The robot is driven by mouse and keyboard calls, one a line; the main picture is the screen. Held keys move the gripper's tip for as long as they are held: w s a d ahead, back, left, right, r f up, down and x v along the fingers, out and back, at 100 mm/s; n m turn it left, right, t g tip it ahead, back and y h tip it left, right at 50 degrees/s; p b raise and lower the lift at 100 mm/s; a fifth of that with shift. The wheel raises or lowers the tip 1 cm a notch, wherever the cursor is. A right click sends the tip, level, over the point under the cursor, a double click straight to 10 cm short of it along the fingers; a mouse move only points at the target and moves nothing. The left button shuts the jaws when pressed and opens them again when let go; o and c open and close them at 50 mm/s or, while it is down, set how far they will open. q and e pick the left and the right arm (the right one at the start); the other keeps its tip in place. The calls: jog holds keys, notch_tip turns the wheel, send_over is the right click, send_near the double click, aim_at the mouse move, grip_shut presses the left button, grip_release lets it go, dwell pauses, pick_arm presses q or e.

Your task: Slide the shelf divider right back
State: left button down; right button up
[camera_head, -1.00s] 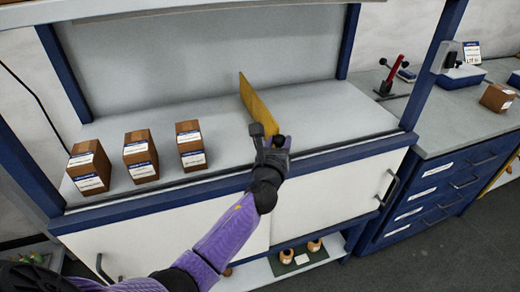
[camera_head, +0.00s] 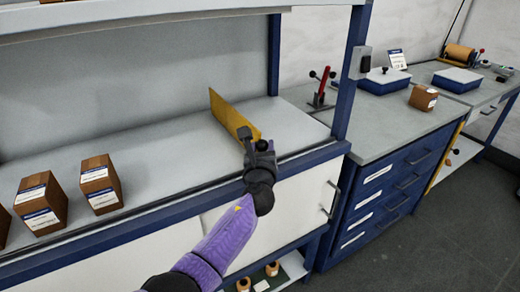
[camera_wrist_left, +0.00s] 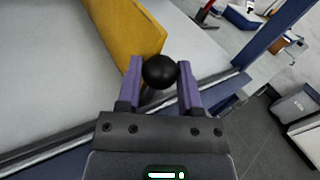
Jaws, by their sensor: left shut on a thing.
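The shelf divider (camera_head: 234,115) is a yellow upright panel standing on the grey shelf (camera_head: 150,150), right of the shelf's middle. It also shows in the left wrist view (camera_wrist_left: 125,35). My left gripper (camera_head: 258,150) is at the divider's front end, at the shelf's front edge. In the left wrist view its purple fingers (camera_wrist_left: 160,78) are shut on a round black knob (camera_wrist_left: 159,71) at the divider's front end. My right gripper is not in view.
Brown labelled boxes (camera_head: 100,184) stand at the left of the shelf. Bare shelf lies on both sides of the divider, up to a blue post (camera_head: 350,75) at the right. A side counter holds a red-handled tool (camera_head: 322,87) and a blue case (camera_head: 386,82).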

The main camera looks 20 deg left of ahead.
pick_arm(q)
jog(key=shift+d+r, duration=0.1)
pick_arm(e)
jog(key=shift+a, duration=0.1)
pick_arm(q)
jog(key=c, duration=0.6)
grip_release()
jog(key=shift+o, duration=0.3)
jog(key=shift+w+d, duration=0.1)
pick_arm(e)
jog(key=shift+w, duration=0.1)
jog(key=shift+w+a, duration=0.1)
pick_arm(q)
jog(key=p+v, duration=0.4)
jog(key=v, duration=0.5)
jog(key=shift+s, duration=0.45)
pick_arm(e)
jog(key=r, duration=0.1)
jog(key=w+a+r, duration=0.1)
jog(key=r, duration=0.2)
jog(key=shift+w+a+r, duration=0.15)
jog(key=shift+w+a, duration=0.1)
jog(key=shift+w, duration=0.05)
